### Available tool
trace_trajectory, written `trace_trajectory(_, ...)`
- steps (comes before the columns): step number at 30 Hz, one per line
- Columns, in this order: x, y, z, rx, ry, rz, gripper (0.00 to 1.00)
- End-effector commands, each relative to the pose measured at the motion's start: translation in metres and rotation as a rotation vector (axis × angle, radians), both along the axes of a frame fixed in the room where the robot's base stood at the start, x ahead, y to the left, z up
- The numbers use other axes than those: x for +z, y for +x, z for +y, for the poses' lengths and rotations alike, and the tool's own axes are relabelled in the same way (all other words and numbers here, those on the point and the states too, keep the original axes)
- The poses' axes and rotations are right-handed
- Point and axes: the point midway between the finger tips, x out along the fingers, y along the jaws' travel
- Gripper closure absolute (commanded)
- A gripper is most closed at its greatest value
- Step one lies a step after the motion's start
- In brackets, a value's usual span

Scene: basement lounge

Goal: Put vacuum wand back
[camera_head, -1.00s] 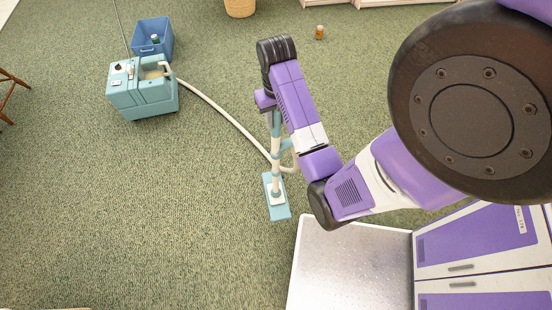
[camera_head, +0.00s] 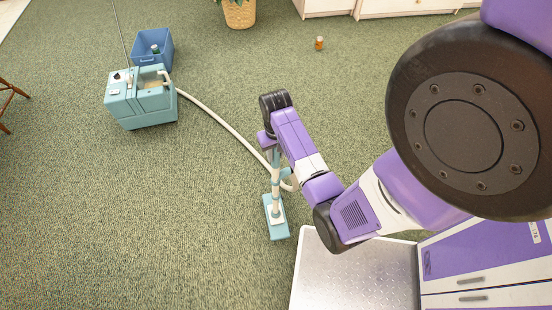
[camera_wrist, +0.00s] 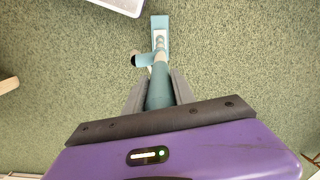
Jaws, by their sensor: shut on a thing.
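The vacuum wand (camera_head: 276,190) is a teal and white tube with a flat teal floor head (camera_head: 276,219) at its lower end, over the green carpet. My gripper (camera_wrist: 160,92) is shut on the wand's teal upper part, which shows between the two grey fingers in the wrist view (camera_wrist: 160,85). In the head view my arm hides the top of the wand. The teal vacuum body (camera_head: 141,104) stands on the carpet at the upper left, apart from the wand. A pale hose (camera_head: 219,118) runs from it to the wand.
A blue bin (camera_head: 151,48) with a small green item in it stands just behind the vacuum body. A small orange bottle (camera_head: 319,43) is on the carpet farther back. A wicker planter (camera_head: 239,13) and white cabinets (camera_head: 400,8) line the back. Open carpet lies at the left.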

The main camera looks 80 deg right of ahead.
Motion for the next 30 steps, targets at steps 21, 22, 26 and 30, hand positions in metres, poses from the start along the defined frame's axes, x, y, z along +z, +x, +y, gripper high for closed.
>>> trace_trajectory(21, -0.036, 0.001, -0.001, 0.000, -0.002, -0.002, 1.00)
trace_trajectory(22, -0.037, 0.000, 0.000, 0.000, 0.000, 0.000, 0.67)
trace_trajectory(26, -0.037, 0.000, 0.000, 0.000, 0.000, 0.000, 0.47)
trace_trajectory(30, -0.037, 0.000, 0.000, 0.000, 0.000, 0.000, 0.47)
